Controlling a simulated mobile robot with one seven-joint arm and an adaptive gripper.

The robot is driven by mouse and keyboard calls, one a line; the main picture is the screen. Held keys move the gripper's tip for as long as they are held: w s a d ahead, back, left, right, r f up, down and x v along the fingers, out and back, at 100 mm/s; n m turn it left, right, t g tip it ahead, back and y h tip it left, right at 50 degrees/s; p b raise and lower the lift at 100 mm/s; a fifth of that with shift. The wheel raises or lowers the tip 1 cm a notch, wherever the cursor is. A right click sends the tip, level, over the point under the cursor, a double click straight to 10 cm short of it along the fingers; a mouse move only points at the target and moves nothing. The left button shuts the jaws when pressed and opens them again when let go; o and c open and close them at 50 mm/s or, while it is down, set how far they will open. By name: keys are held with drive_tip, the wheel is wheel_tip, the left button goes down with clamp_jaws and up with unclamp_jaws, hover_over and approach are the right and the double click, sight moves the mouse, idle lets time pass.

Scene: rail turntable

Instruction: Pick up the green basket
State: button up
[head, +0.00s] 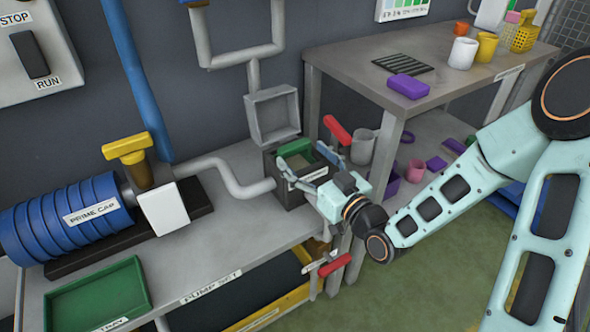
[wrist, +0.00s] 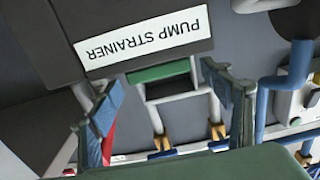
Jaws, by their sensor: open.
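The green basket (head: 293,148) shows as a green edge at the top of a dark open box (head: 287,195) on the grey bench. Most of it is hidden by the box and my gripper. In the wrist view a green bar (wrist: 160,73) lies just beyond and between my fingertips, beside the upside-down label "PUMP STRAINER" (wrist: 143,44). I take the bar as part of the basket. My gripper (head: 301,154) is open at the box's top; its spread fingers also show in the wrist view (wrist: 159,79). Contact with the green bar cannot be told.
A grey square frame (head: 273,115) stands open behind the box. A red handle (head: 337,130) rises to its right. A grey pipe (head: 240,180) runs in from the left. A green tray (head: 98,298) lies at the bench's front left. A higher table (head: 440,52) stands right.

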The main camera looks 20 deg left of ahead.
sight(297, 148)
drive_tip(key=b+x, duration=0.1)
drive_tip(key=x, duration=0.3)
drive_tip(key=shift+w+a, duration=0.15)
drive_tip(key=shift+w, duration=0.15)
drive_tip(key=shift+r, duration=0.1)
drive_tip(key=c, duration=1.6)
drive_tip(key=shift+c, duration=0.2)
drive_tip(key=shift+r, duration=0.1)
